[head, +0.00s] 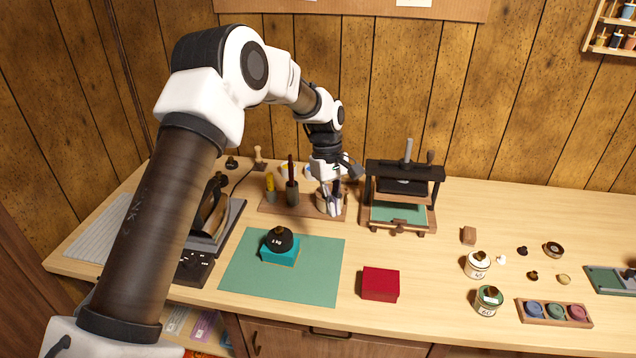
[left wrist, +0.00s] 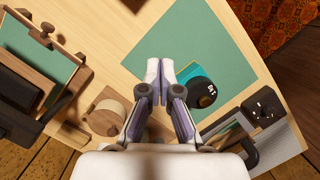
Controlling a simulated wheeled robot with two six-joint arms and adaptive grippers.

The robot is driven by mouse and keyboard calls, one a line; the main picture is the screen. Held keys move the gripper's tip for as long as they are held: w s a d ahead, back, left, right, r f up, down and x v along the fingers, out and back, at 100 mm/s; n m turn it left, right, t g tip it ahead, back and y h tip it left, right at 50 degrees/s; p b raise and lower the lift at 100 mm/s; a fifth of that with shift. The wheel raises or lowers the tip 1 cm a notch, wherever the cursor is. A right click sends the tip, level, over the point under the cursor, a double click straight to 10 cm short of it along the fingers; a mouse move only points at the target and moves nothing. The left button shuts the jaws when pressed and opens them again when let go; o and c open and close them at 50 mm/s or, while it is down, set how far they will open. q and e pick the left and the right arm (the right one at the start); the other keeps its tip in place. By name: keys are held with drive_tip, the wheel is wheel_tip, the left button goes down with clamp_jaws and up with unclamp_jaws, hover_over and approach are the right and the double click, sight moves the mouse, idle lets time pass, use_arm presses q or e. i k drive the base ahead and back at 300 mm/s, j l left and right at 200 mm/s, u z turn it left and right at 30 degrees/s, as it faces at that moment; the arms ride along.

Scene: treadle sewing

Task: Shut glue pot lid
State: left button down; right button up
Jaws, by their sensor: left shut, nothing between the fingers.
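A pale round pot, which looks like the glue pot (head: 321,204), stands on the wooden rack at the back of the bench, partly hidden by my left gripper. In the left wrist view a pale round top with a brown rim (left wrist: 104,118) shows beside the fingers; I cannot tell pot from lid there, nor how far the lid is open. My left gripper (head: 334,210) is shut and empty, pointing down right beside the pot. Its closed fingertips also show in the left wrist view (left wrist: 160,70). Whether they touch the pot is unclear. My right gripper is not in view.
The wooden rack (head: 275,208) also holds dark upright tools in cups. A black press (head: 404,190) stands close to the right. A green mat (head: 315,285) with a black weight (head: 277,240) on a teal block lies in front. A red box (head: 380,284) and jars stand further right.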

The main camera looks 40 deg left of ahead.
sight(318, 192)
drive_tip(key=i+j, duration=0.2)
drive_tip(key=j, duration=0.2)
drive_tip(key=i+j, duration=0.45)
drive_tip(key=j, duration=0.3)
